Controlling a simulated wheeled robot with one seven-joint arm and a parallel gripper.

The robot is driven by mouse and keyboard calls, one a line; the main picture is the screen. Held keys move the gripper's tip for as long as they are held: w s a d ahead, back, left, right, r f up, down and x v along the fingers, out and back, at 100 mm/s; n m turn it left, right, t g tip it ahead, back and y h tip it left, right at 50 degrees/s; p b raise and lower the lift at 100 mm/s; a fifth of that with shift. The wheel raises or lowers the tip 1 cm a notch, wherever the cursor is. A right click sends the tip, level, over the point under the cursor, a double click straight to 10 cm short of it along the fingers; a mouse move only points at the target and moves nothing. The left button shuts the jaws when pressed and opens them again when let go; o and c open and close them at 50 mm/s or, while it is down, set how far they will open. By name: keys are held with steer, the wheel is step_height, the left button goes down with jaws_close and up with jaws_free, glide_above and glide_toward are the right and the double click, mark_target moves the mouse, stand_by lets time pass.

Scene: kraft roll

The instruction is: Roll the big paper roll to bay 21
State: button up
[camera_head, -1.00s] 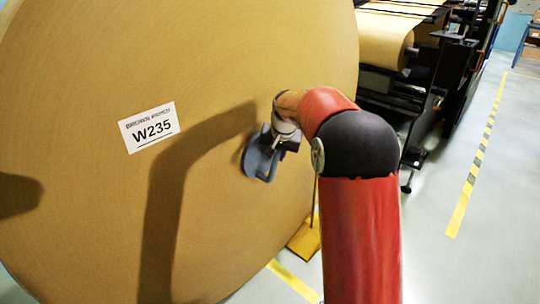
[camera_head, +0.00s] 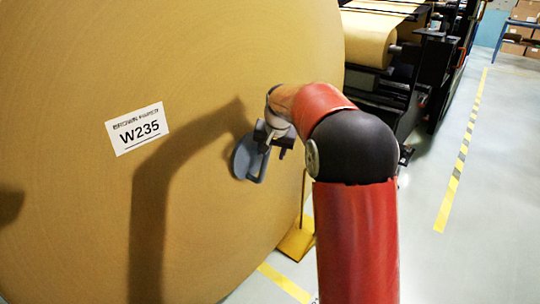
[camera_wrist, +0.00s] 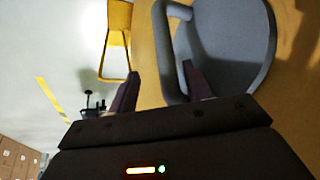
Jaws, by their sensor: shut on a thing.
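The big brown paper roll (camera_head: 80,200) stands on edge and fills the left half of the head view, its flat end face towards me. A white label reading W235 (camera_head: 137,128) is on that face. A grey plug with a loop handle (camera_head: 245,160) sits at the face, right of the label. My gripper (camera_head: 268,140) is at this handle. In the wrist view my gripper (camera_wrist: 162,74) has its two fingers either side of the grey loop handle (camera_wrist: 167,50), shut on it. No sign for bay 21 shows.
A black machine with a smaller paper roll (camera_head: 365,38) stands behind.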

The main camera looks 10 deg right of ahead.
steer(key=v, duration=0.5)
steer(key=shift+s+d+r, duration=0.15)
steer(key=shift+d+r, duration=0.2)
steer(key=s+a+r+n, duration=0.1)
steer(key=s+r, duration=0.1)
steer(key=s, duration=0.7)
steer(key=s+a+r+n, duration=0.1)
steer(key=s+a+r, duration=0.1)
steer(key=s, duration=0.7)
steer(key=s+f+n, duration=0.1)
steer(key=s+f, duration=0.2)
steer(key=s, duration=0.6)
steer(key=s+a+f+n+t, duration=0.1)
steer(key=s+f, duration=0.2)
steer(key=s, duration=0.6)
steer(key=shift+s+f+n, duration=0.2)
steer(key=shift+s+n, duration=0.1)
steer(key=shift+s, duration=0.05)
steer(key=shift+a, duration=0.15)
